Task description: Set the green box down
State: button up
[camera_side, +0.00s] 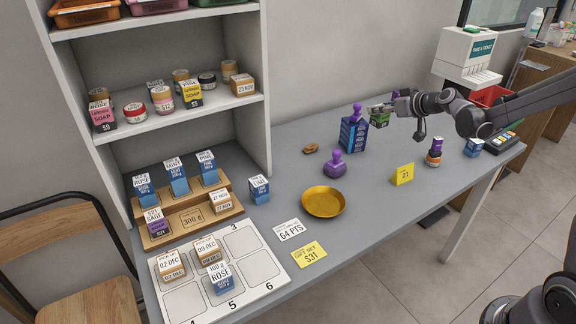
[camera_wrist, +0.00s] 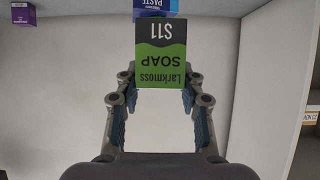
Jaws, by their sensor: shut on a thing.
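The green box (camera_wrist: 160,55), a green and black carton marked Larkmoss soap $11, shows upside down in the wrist view. My gripper (camera_wrist: 158,82) is shut on it, with a finger on each side of its near end. In the side view the green box (camera_side: 379,119) is at the back of the grey counter, just right of a tall blue box (camera_side: 353,134). My gripper (camera_side: 384,109) reaches in from the right and partly hides it. I cannot tell whether its underside touches the counter.
A purple flask (camera_side: 335,165) and a brass dish (camera_side: 323,202) stand in front.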

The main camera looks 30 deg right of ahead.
jog(key=w+a, duration=1.2)
jog(key=a, duration=0.1)
jog(key=w+a+f, duration=0.1)
jog(key=a+f, duration=0.2)
jog(key=w+a+f, duration=0.2)
jog(key=a+f, duration=0.1)
jog(key=f, duration=0.1)
jog(key=w+a+f, duration=0.2)
jog(key=a+f, duration=0.1)
jog(key=f, duration=0.1)
jog(key=shift+w+a+f, duration=0.15)
jog(key=shift+a+f, duration=0.1)
jog(key=shift+a, duration=0.15)
jog(key=shift+f, duration=1.95)
jog(key=o, duration=1.3)
jog(key=shift+f, duration=0.1)
